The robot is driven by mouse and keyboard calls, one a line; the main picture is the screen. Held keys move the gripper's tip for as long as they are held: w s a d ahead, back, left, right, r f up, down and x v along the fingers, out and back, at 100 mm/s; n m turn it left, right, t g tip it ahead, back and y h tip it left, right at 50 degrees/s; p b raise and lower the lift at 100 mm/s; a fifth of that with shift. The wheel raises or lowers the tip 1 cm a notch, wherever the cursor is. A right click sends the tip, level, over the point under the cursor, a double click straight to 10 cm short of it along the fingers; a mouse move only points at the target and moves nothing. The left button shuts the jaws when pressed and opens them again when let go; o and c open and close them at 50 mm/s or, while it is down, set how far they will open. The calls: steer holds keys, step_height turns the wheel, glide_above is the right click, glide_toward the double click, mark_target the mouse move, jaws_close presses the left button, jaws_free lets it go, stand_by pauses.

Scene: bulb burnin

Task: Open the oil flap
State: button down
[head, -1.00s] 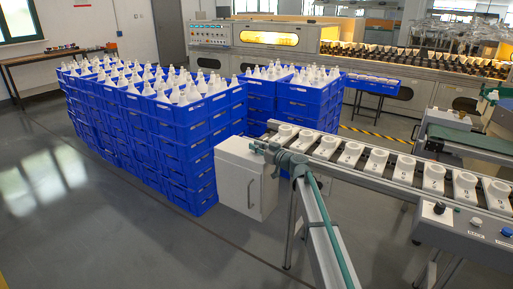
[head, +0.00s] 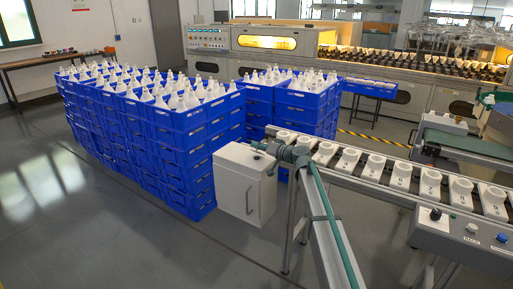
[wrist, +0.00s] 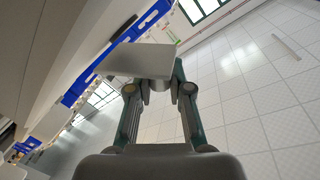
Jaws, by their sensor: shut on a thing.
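My gripper (wrist: 158,90) shows in the wrist view with a finger on each side of a pale flat plate (wrist: 135,58). A short round part shows beneath the plate, between the fingers. The gripper is shut on this piece; I cannot tell whether it is the oil flap. In the head view my teal and grey arm reaches up from the bottom, its end (head: 262,147) overlapping the top right corner of a white cabinet (head: 235,185). The cabinet's front door with its upright handle looks closed. The fingers are too small to make out there.
Stacked blue crates (head: 180,150) full of white bulbs stand left of the cabinet. A conveyor (head: 405,192) with several white holders runs to the right, with a control box (head: 460,232) at its front. Open grey floor (head: 90,230) lies at the left.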

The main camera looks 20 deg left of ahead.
steer(key=w+m+p, duration=0.1)
steer(key=m+p, duration=0.1)
steer(key=m, duration=0.1)
steer(key=w+m+g, duration=0.1)
steer(key=shift+w+d+r+m+p, duration=0.25)
steer(key=shift+w+r+m+p, duration=0.05)
steer(key=shift+w+m+p, duration=0.1)
steer(key=shift+w+d+f+m+g+p, duration=0.1)
steer(key=shift+w+m+g+p, duration=0.2)
steer(key=shift+m, duration=0.2)
steer(key=shift+w+f+m+g+p, duration=0.1)
steer(key=shift+w+m+g+p, duration=0.1)
steer(key=shift+m+p, duration=0.25)
steer(key=shift+w+d+f+m+g+p, duration=0.15)
steer(key=shift+w+m+p, duration=0.1)
steer(key=shift+m, duration=0.3)
steer(key=shift+w+f+m+g+p, duration=0.15)
steer(key=shift+m+p, duration=0.1)
steer(key=shift+m, duration=0.25)
steer(key=c, duration=1.1)
jaws_free()
steer(key=shift+o, duration=0.2)
steer(key=v, duration=1.2)
